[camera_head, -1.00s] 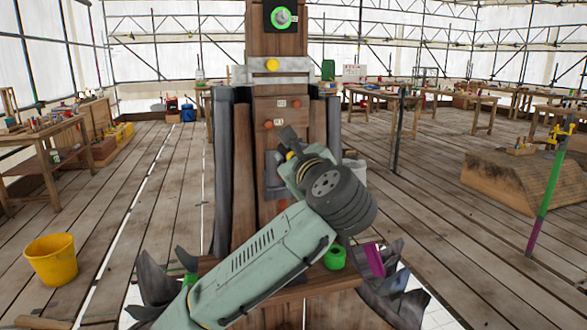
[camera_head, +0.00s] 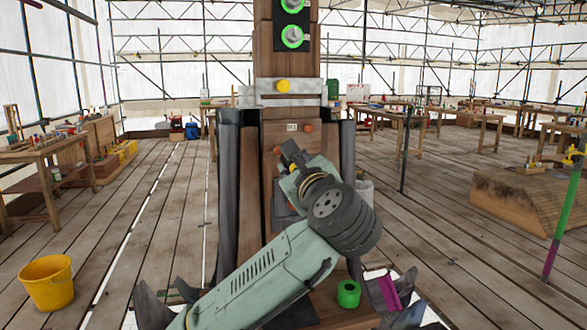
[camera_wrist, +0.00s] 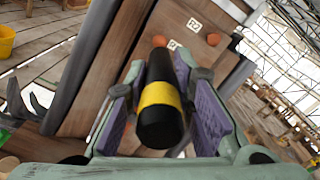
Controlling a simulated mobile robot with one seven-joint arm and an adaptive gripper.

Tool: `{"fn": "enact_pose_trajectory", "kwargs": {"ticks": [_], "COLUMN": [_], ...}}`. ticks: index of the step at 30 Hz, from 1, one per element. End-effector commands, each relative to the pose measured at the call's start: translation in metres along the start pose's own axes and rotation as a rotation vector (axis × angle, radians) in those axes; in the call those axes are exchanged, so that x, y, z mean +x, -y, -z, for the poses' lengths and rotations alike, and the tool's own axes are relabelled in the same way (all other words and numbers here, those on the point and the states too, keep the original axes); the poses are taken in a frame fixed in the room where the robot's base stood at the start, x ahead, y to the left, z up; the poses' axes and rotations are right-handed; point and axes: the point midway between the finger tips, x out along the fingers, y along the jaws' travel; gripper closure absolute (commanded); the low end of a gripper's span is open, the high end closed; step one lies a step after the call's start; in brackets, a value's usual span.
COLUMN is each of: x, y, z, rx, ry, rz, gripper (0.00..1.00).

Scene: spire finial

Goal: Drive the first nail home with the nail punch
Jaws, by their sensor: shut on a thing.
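The nail punch (camera_wrist: 159,100) is a black cylinder with a yellow band. My gripper (camera_wrist: 158,108) is shut on it, with purple pads on both sides in the wrist view. In the head view my gripper (camera_head: 296,168) is in front of the wooden post (camera_head: 285,70). One copper nail head (camera_head: 277,151) is just left of the punch tip; in the wrist view a nail head (camera_wrist: 160,40) shows right at the punch's far end. Whether they touch cannot be told. A second nail head (camera_head: 308,127) is higher right, beside a white label (camera_head: 291,127).
A pale metal band with a yellow knob (camera_head: 283,86) crosses the post above the nails. Dark upright slabs (camera_head: 229,180) flank the post. A green roll (camera_head: 348,293) and a magenta bracket (camera_head: 389,292) are low at the right. A yellow bucket (camera_head: 47,283) stands left.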

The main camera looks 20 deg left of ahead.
Motion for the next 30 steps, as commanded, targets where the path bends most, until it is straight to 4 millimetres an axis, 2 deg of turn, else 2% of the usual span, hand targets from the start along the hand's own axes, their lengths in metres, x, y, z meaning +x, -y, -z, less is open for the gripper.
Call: {"fn": "enact_pose_trajectory", "kwargs": {"ticks": [16,22,30], "x": [0.053,0.062,0.063], "y": [0.000,0.000,0.000], "z": [-0.001,-0.001,0.000], "rx": [0.000,0.000,0.000], "ry": [0.000,0.001,0.001], "rz": [-0.001,0.000,0.000], "gripper": [1.00,1.00,1.00]}}
